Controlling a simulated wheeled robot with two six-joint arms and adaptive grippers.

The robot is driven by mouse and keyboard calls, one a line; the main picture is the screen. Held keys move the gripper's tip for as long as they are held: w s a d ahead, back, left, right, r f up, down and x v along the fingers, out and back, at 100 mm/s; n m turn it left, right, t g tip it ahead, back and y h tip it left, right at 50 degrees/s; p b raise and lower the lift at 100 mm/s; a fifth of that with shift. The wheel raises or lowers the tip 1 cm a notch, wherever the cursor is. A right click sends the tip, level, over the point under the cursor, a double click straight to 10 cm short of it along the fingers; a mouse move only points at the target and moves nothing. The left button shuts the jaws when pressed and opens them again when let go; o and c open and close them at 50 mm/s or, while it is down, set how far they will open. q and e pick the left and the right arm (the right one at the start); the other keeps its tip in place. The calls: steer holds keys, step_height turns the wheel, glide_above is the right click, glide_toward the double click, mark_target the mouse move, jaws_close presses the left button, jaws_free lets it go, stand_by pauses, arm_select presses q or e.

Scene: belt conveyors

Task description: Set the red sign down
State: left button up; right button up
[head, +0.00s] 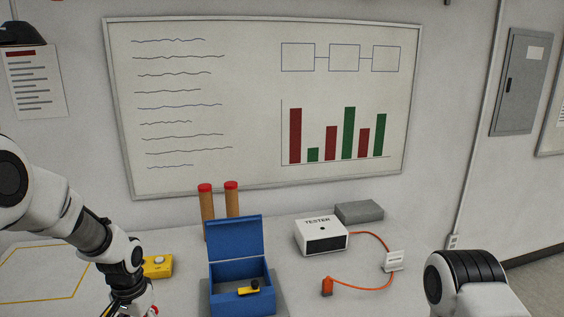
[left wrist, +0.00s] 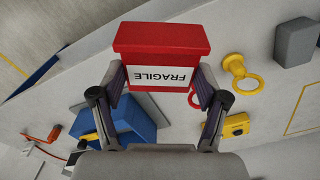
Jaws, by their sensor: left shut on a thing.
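The red sign (left wrist: 162,40) is a thick red block with a white FRAGILE label that reads upside down in the left wrist view. My left gripper (left wrist: 161,80) is shut on it, with one finger at each side of the label. The sign covers part of the table in that view. In the head view my left arm reaches down at the lower left, and its gripper is largely cut off by the bottom edge. My right gripper is out of view; only part of my right arm shows at the lower right.
An open blue box (head: 240,273) holds a yellow-and-black item. A yellow button box (head: 157,267), a white tester (head: 321,236), an orange plug (head: 327,287) and two red-topped cylinders (head: 206,212) stand around it. A yellow ring piece (left wrist: 236,68) lies near a grey block (left wrist: 295,42). A yellow outline (head: 45,272) marks the left.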

arm_select(q)
steer(key=s+d+f+n+b, duration=0.2)
steer(key=s+d+f, duration=0.1)
steer(key=d+f, duration=0.5)
steer(key=d, duration=0.2)
steer(key=shift+s+d+f+n, duration=0.15)
steer(key=shift+d+f+n, duration=0.15)
steer(key=shift+f, duration=0.1)
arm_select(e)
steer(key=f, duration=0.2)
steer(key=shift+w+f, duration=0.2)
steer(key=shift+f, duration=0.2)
arm_select(q)
steer(key=shift+s+r, duration=0.1)
